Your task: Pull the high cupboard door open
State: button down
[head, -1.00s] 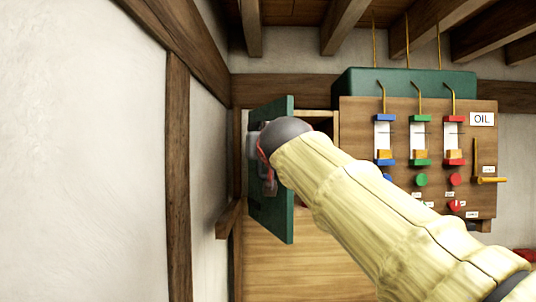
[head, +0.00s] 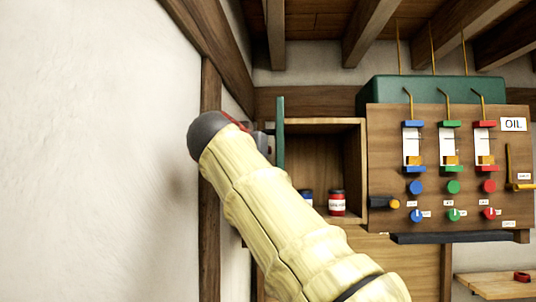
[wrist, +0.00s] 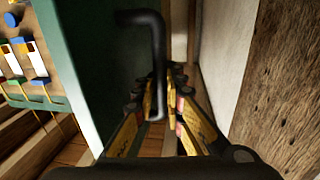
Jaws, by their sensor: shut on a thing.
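The green cupboard door (head: 280,130) stands wide open, seen nearly edge-on at the left side of the wooden cupboard (head: 356,165). In the wrist view the door's dark green face (wrist: 100,60) fills the left middle, with a black bent bar handle (wrist: 153,45) on it. My gripper (wrist: 163,115) is shut on the lower part of this handle. In the head view my gripper (head: 260,136) is at the door's left side, mostly hidden behind my arm.
Inside the cupboard are a red jar (head: 337,203) and a blue jar (head: 306,197). An oil panel (head: 385,190) with coloured knobs is to the right. The white wall (head: 90,150) is close on the left. A wooden shelf (head: 490,288) is at lower right.

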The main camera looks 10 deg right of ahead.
jog(key=shift+w+a+f, duration=0.1)
jog(key=shift+w+a, duration=0.05)
jog(key=shift+a, duration=0.2)
jog(key=c, duration=2.2)
grip_release()
jog(key=v, duration=1.2)
jog(key=shift+a, duration=0.15)
